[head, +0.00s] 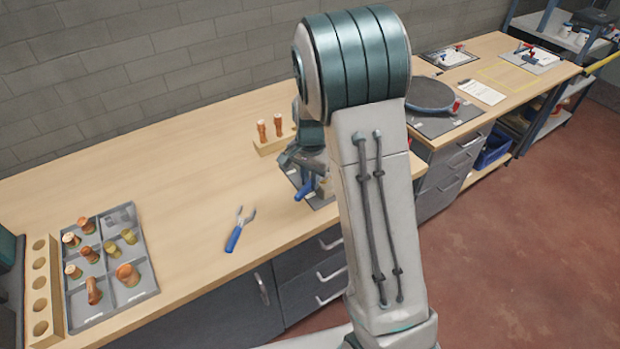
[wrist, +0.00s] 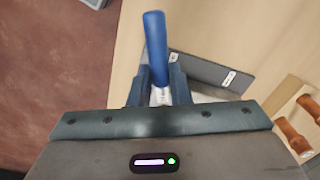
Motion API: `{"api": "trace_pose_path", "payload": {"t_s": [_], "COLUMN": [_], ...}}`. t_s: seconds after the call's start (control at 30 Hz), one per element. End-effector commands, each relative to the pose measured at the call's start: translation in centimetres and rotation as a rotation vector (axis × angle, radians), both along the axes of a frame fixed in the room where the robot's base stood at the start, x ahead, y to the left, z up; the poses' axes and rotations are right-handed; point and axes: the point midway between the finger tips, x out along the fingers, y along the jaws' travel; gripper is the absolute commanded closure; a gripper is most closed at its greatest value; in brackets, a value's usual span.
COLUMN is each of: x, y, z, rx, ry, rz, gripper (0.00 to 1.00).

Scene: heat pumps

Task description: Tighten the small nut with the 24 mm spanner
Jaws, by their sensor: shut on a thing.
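My gripper (wrist: 160,80) is shut on a blue-handled tool (wrist: 155,42), seen in the wrist view between its two fingers. A short bright metal part of the tool shows at the grip. I take it for the spanner, but its size mark and jaw cannot be read. In the head view my arm partly hides the gripper, and the blue handle (head: 304,190) shows just below it, over a grey plate (head: 320,204) on the bench. The small nut cannot be made out in either view.
A grey tray (head: 84,316) of copper and brass fittings and a holed wooden rack (head: 38,262) stand at left. A wooden block (head: 268,147) with two copper pieces stands behind the gripper. A dark round disc (head: 430,92) lies right.

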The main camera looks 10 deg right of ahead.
Motion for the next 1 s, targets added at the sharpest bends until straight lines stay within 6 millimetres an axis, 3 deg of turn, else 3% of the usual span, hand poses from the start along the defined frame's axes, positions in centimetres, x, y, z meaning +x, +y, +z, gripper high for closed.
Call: {"api": "trace_pose_path", "payload": {"t_s": [1.0], "x": [-2.5], "y": [2.8], "z": [0.1], "rx": [0.001], "ry": [-0.001], "rz": [-0.002], "gripper": [1.0]}}
